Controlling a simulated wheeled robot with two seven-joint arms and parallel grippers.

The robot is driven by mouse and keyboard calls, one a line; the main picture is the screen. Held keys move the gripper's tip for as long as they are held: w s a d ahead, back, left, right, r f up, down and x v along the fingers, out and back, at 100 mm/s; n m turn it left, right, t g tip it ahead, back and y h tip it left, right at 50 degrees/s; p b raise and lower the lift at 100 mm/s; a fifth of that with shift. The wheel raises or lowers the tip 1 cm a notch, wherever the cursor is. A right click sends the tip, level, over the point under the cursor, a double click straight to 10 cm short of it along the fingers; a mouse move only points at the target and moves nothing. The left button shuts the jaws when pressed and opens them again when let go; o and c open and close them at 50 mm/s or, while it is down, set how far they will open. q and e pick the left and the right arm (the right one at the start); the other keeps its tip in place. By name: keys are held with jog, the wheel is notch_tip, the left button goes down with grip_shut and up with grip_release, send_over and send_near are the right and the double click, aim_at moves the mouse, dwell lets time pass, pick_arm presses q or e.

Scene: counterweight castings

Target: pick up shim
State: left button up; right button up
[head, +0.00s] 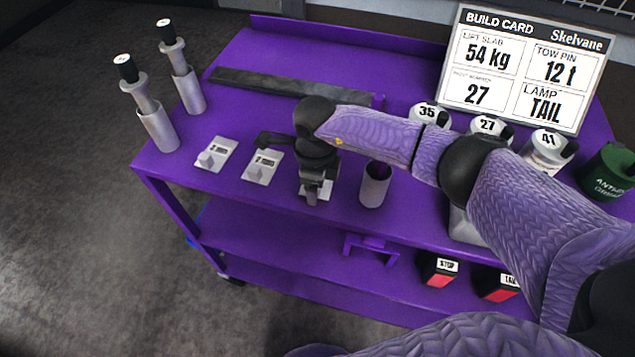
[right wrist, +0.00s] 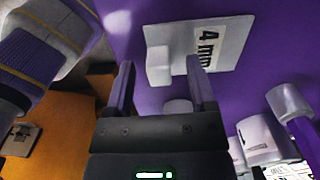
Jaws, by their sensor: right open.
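Three pale shim plates lie in a row on the purple cart top: one at the left (head: 217,154), a middle one (head: 263,167), and a third (head: 326,190) mostly hidden under my right gripper. My right gripper (head: 314,187) points down over the third plate. In the right wrist view this plate (right wrist: 232,42) reads "4 mm" and carries a small grey raised block (right wrist: 159,66). There my gripper (right wrist: 162,75) is open, with the block showing between its fingertips. I cannot tell whether the fingers touch it. My left gripper is not in view.
An open grey cup (head: 375,187) stands just right of the gripper. Two tall pins in grey holders (head: 158,130) stand at the left. A dark bar (head: 290,86) lies behind. White weights (head: 547,150) and a build card (head: 525,65) are at the right.

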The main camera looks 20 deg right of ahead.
jog(key=shift+f, duration=0.25)
grip_shut()
jog(key=shift+r, duration=0.1)
